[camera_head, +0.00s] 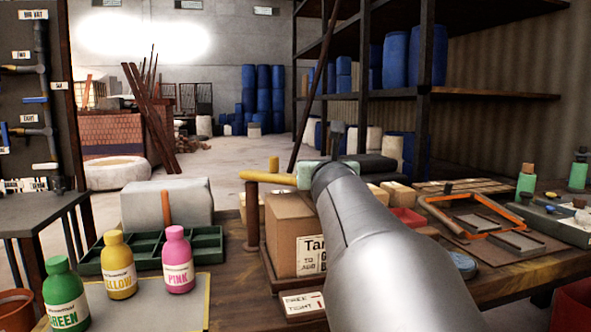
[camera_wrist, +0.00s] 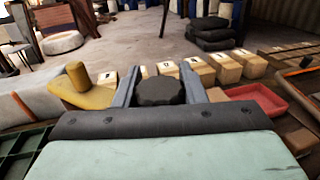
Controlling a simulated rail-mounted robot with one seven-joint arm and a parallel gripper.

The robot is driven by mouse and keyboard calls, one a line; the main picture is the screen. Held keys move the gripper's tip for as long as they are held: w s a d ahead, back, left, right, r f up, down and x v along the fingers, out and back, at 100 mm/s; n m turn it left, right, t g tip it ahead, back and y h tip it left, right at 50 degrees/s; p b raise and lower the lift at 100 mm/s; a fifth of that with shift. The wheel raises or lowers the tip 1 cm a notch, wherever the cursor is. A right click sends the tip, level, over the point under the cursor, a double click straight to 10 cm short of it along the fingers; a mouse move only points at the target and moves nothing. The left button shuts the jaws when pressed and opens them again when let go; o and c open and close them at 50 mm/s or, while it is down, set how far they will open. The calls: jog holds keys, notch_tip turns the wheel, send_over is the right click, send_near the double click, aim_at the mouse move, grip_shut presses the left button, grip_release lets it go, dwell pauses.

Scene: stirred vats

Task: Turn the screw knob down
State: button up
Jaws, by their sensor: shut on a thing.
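A dark, many-sided screw knob (camera_wrist: 160,92) sits between the two grey fingers of my gripper (camera_wrist: 161,80) in the wrist view. The fingers are shut on it, one on its left and one on its right. What lies below the knob is hidden by the dark front bar of my gripper. In the head view, my arm covers most of the gripper, and I cannot make out the knob clearly there. A cardboard box (camera_head: 290,228) with a printed label stands on the bench just left of my arm.
A yellow pipe-like handle (camera_head: 270,177) stands close on the left; it also shows in the wrist view (camera_wrist: 82,90). Several lettered blocks (camera_wrist: 195,71) and a red tray (camera_wrist: 262,101) lie beyond. Green, yellow and pink bottles (camera_head: 121,266) stand front left.

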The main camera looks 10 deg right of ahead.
jog(key=shift+d+m+g+h, duration=0.15)
jog(key=shift+m+g+h, duration=0.15)
jog(key=shift+m+h, duration=0.75)
jog(key=m+h, duration=0.1)
jog(key=h, duration=0.1)
jog(key=m+g+h, duration=0.1)
jog(key=h, duration=0.1)
jog(key=shift+s+d, duration=0.1)
jog(key=shift+d, duration=0.1)
jog(key=m+g+h+p, duration=0.1)
jog(key=m+g+h, duration=0.1)
jog(key=h, duration=0.1)
jog(key=shift+s+d+r, duration=0.1)
jog(key=shift+d, duration=0.05)
jog(key=shift+s+d+m+g+h+p, duration=0.1)
jog(key=shift+m+g+h+p, duration=0.55)
jog(key=shift+m+g+h, duration=0.35)
jog(key=o, duration=1)
